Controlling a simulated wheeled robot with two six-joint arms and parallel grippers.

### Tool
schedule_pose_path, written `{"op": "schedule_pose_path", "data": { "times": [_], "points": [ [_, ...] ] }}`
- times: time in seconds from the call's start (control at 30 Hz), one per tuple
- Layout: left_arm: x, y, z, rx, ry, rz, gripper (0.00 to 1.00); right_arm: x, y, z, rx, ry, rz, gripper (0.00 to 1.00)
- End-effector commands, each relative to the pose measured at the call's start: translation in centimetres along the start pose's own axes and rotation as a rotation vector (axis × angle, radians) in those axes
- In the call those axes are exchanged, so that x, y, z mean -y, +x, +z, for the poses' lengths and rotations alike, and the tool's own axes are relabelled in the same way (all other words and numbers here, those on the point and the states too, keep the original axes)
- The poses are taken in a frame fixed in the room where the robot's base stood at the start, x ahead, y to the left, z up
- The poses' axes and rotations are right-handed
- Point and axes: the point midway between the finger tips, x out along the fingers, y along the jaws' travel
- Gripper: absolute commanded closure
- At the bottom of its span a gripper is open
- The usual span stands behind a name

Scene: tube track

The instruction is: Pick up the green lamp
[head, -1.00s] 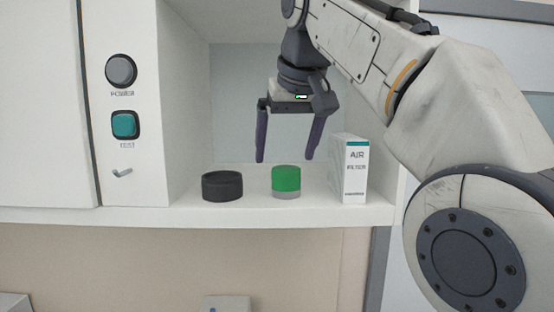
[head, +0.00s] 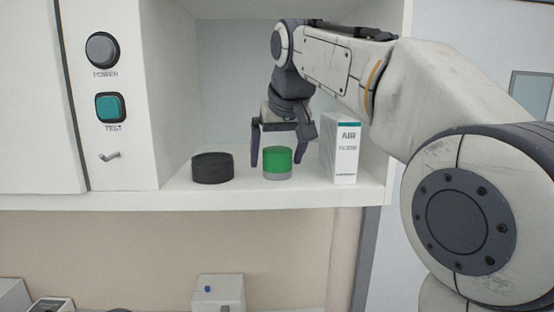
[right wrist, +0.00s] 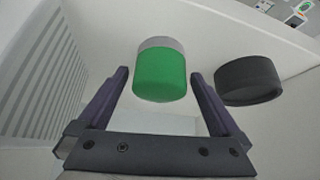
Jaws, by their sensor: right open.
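The green lamp (head: 277,160) is a short green cylinder on a grey base, upright on the white shelf (head: 235,197). In the right wrist view the lamp (right wrist: 161,72) lies ahead of and between the two open fingers (right wrist: 160,82), with no clear contact. My left gripper is not in view.
A black round cap (head: 212,168) stands left of the lamp; it also shows in the right wrist view (right wrist: 249,80). A white air filter box (head: 341,150) stands to the right. The cabinet panel with a grey knob (head: 102,50) and teal button (head: 110,107) is at left.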

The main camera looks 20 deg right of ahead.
Motion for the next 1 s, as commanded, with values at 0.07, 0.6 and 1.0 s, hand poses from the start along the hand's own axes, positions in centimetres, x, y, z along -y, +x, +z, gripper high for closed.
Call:
{"op": "schedule_pose_path", "data": {
  "times": [0.07,0.6,1.0],
  "points": [
    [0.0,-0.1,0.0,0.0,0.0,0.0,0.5,0.0,0.3,0.0,0.0,0.001,0.0,0.0],
    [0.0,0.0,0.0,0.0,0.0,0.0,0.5,0.0,0.3,0.0,-0.002,0.0,-0.001,0.85],
    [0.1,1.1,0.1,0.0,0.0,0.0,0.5,0.1,-0.4,0.0,-0.004,0.0,-0.001,0.85]
  ]
}}
